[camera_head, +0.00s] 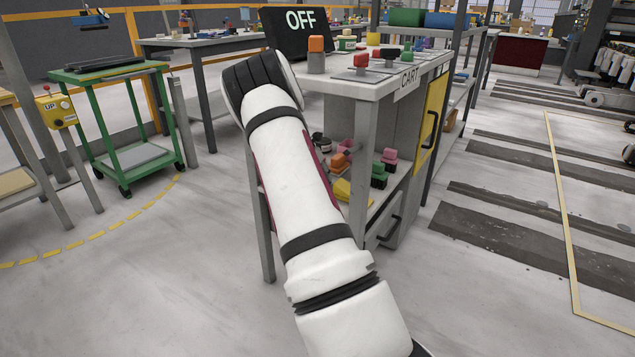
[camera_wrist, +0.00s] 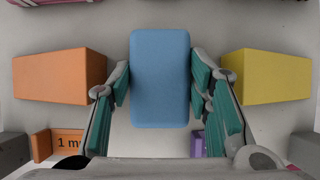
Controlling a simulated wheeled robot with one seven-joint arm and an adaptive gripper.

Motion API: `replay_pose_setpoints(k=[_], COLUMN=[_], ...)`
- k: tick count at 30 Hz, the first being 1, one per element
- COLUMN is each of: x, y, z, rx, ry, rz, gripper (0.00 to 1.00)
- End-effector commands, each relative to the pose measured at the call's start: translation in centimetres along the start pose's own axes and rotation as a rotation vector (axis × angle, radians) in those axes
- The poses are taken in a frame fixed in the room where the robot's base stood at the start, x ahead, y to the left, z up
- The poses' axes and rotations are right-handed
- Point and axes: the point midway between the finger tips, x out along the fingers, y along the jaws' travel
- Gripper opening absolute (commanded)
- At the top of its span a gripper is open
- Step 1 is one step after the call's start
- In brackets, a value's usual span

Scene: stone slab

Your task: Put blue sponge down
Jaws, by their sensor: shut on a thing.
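The blue sponge (camera_wrist: 160,78) is an upright rectangular block with rounded edges in the middle of the wrist view. My gripper (camera_wrist: 160,90) has its teal-padded fingers on both sides of the sponge and is shut on it. Below the sponge is a pale grey surface (camera_wrist: 215,30); I cannot tell whether the sponge touches it. In the head view my white arm reaches toward the cart table (camera_head: 385,85), and neither the gripper nor the sponge can be made out there.
An orange block (camera_wrist: 60,75) stands left of the sponge and a yellow block (camera_wrist: 270,76) right of it, each with a small gap to the fingers. A purple item (camera_wrist: 198,144) and an orange piece marked "1 m" (camera_wrist: 62,143) lie nearer. The "OFF" screen (camera_head: 300,25) stands at the cart's back.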

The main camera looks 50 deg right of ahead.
Motion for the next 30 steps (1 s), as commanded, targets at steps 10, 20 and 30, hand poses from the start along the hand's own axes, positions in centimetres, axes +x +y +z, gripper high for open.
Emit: replay_pose_setpoints(k=[10,20,30], x=[0.2,0.3,-1.9], y=[0.0,0.0,0.1], z=[-0.1,-0.2,0.1], rx=[0.001,0.001,0.000], ry=[-0.001,-0.001,-0.001], rz=[0.001,0.001,0.003], gripper=[0.23,0.65,0.65])
